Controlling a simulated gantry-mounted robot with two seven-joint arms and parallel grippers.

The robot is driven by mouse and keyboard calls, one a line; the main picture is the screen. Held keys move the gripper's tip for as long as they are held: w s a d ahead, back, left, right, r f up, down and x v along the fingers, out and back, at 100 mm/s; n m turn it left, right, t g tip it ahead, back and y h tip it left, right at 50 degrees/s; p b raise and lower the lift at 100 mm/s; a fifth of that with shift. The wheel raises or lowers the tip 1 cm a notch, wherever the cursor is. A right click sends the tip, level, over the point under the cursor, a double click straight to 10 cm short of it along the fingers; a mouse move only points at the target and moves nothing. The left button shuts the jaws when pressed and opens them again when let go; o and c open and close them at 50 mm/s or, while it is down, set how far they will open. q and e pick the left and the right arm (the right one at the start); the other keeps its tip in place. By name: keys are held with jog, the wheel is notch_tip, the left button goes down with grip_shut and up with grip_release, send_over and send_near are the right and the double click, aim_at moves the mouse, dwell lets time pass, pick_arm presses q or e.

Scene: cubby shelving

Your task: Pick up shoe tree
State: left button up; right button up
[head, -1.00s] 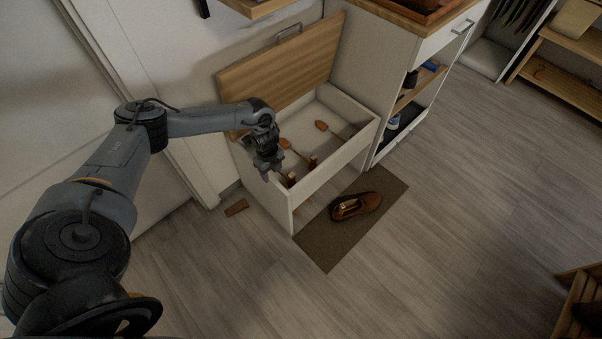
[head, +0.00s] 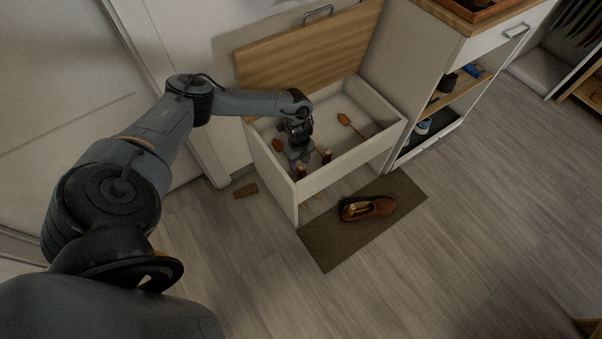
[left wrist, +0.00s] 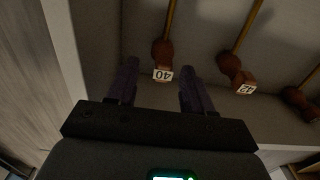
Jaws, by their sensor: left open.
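Several brown wooden shoe trees lie in the open white bench box (head: 345,165). In the left wrist view, a shoe tree tagged 40 (left wrist: 163,52) has its heel block just ahead of and between my left gripper's fingers (left wrist: 161,85). The fingers are open, with a gap on both sides of the block. A shoe tree tagged 42 (left wrist: 235,70) lies to its right, and a third shoe tree (left wrist: 300,102) lies farther right with its tag not readable. In the head view, my left gripper (head: 297,163) points down inside the box and partly hides the shoe trees.
The box's wooden lid (head: 310,50) stands raised behind it. The box walls surround the gripper closely at the left and front. A brown shoe (head: 367,209) lies on a dark mat (head: 325,250). A small brown block (head: 246,191) lies on the floor left. A shelf unit stands right.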

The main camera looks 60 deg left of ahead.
aim_at(301, 167)
pick_arm(q)
jog(key=shift+w+f, duration=0.2)
jog(key=shift+f, duration=0.05)
jog(key=shift+f+b, duration=0.3)
jog(key=shift+b, duration=0.2)
notch_tip(301, 167, down, 4)
jog(key=b, duration=0.3)
jog(key=shift+w, duration=0.1)
jog(key=shift+c, duration=0.3)
grip_shut()
